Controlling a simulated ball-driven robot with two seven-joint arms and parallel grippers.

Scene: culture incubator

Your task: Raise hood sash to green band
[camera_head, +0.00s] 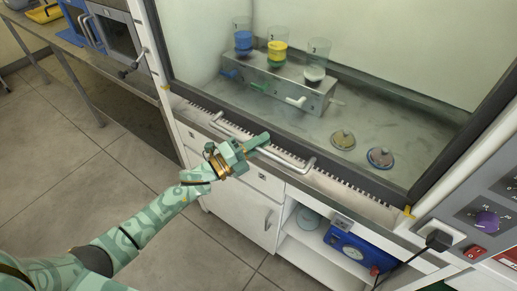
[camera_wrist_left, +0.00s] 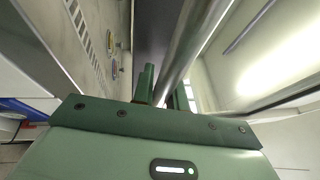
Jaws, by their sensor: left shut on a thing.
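The hood sash is a large clear pane with a dark lower rail (camera_head: 375,187), low at the front of the hood. A long silver handle bar (camera_head: 290,160) runs along its front. My left gripper (camera_head: 258,143) is shut on the middle of this bar. In the left wrist view, the silver bar (camera_wrist_left: 190,50) passes between the two green fingers (camera_wrist_left: 160,92). I cannot make out a green band on the hood frame; small orange marks show at the sash's lower corners. My right gripper is not in view.
Behind the pane, a metal rack (camera_head: 278,88) holds cups of blue, yellow and white material, near two round lidded dishes (camera_head: 343,139). A control panel with a purple knob (camera_head: 487,222) is at right. A blue device (camera_head: 352,250) sits on the shelf below. Open floor lies left.

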